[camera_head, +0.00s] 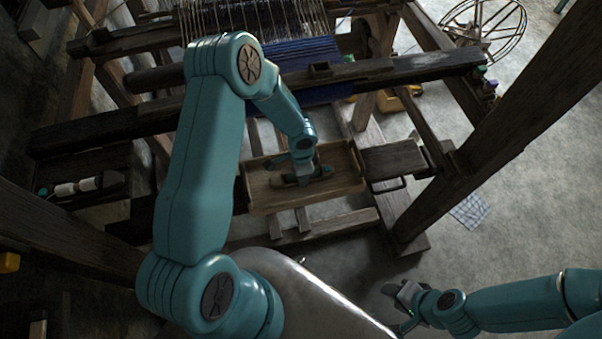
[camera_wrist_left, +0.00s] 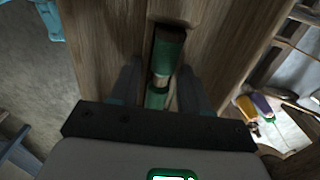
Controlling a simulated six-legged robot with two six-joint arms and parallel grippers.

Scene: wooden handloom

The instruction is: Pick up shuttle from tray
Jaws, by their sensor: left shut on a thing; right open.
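The wooden tray (camera_head: 343,190) lies below the loom's front beam, in the middle of the head view. The shuttle (camera_head: 322,171) is in it, dark and narrow, partly hidden by my left gripper (camera_head: 303,176). In the left wrist view the shuttle (camera_wrist_left: 168,52) shows green thread and runs between the two fingers of my left gripper (camera_wrist_left: 160,85). The left gripper is shut on the shuttle, low over the tray floor (camera_wrist_left: 105,35). I cannot tell whether the shuttle touches the floor. My right gripper (camera_head: 396,304) is open and empty, over the bare floor at lower right.
The loom's front beam (camera_head: 400,70) and blue cloth (camera_head: 305,58) are behind the tray. A thick slanted post (camera_head: 500,130) stands at right. A dark box (camera_head: 90,200) with white spools is at left. Coloured spools (camera_wrist_left: 262,106) show in the wrist view. Open floor lies right.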

